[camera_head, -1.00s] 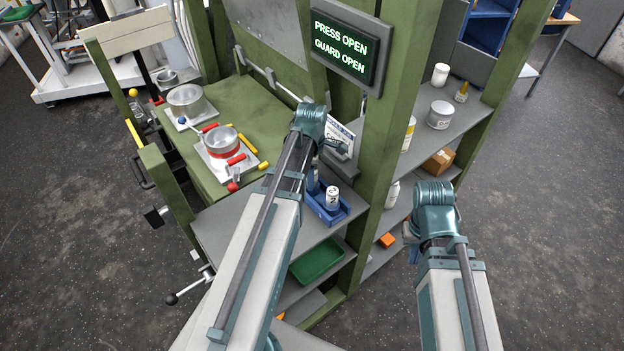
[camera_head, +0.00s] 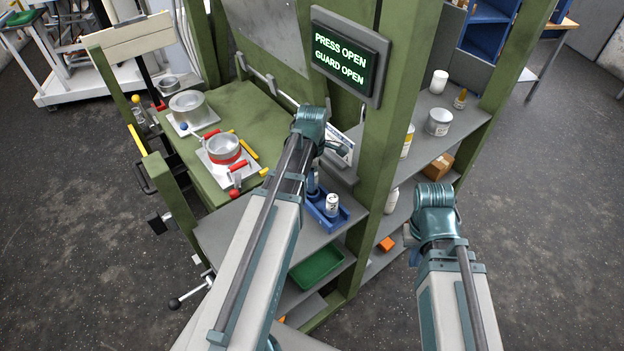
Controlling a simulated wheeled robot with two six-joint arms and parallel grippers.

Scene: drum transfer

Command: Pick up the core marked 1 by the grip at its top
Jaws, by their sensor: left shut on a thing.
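A blue tray (camera_head: 341,219) stands on the grey shelf beside the press. A white core with a dark mark (camera_head: 332,203) stands upright in its right part; I cannot read the mark surely. My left gripper (camera_head: 314,180) reaches down at the tray's left part, mostly hidden behind my wrist. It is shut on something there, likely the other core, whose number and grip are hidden. My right gripper (camera_head: 411,238) hangs in front of the shelving at the right, apart from the tray; its jaws are mostly hidden by the wrist.
The green press frame (camera_head: 372,170) rises just right of the tray, with a lit sign (camera_head: 340,58) above. A white card (camera_head: 340,147) stands behind my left wrist. A green bin (camera_head: 316,267) sits on the shelf below.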

